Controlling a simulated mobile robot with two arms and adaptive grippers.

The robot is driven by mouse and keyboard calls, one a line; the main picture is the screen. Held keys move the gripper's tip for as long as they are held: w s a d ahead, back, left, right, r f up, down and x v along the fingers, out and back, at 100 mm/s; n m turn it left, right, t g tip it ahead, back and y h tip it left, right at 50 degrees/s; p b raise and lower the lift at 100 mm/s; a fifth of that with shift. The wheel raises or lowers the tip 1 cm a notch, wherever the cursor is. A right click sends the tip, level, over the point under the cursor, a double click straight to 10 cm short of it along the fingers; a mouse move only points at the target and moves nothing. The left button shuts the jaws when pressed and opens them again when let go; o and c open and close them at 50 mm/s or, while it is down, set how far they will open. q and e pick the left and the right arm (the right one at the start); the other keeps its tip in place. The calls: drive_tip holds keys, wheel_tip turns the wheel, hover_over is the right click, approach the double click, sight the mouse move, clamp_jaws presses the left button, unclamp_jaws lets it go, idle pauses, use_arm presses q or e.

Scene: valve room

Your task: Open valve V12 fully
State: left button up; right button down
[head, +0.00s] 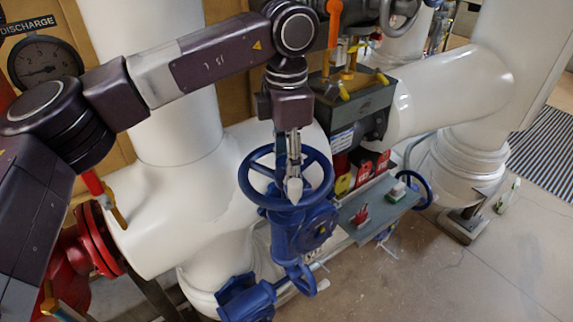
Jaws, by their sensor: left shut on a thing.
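A blue handwheel (252,197) sits on a blue valve body (290,235) in front of the thick white pipes, near the middle of the head view. No V12 label can be read on it. My left gripper (293,183) reaches down from above into the wheel. It is shut on the wheel near its middle; the fingers hide the exact part they hold. My right gripper is not in view.
A grey shelf (372,213) with small items juts out just right of the valve. Behind it stands a dark box (355,103) with yellow-tipped levers. A discharge gauge (45,62) and red flange (97,238) are at left. Open floor (460,275) lies at lower right.

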use_arm(q)
drive_tip(key=shift+a+f+n+b, duration=0.1)
drive_tip(key=shift+f+n+b, duration=0.2)
drive_tip(key=shift+n, duration=0.4)
drive_tip(key=shift+c, duration=0.2)
drive_tip(key=n+b, duration=0.1)
drive_tip(key=n, duration=0.3)
drive_tip(key=shift+n+b, duration=0.35)
drive_tip(key=shift+n, duration=0.15)
drive_tip(key=shift+s+a+n, duration=0.1)
drive_tip(key=shift+n, duration=0.5)
drive_tip(key=shift+c, duration=1.1)
drive_tip(key=o, duration=1)
drive_tip(key=shift+o, duration=1.4)
drive_tip(key=shift+w, duration=0.2)
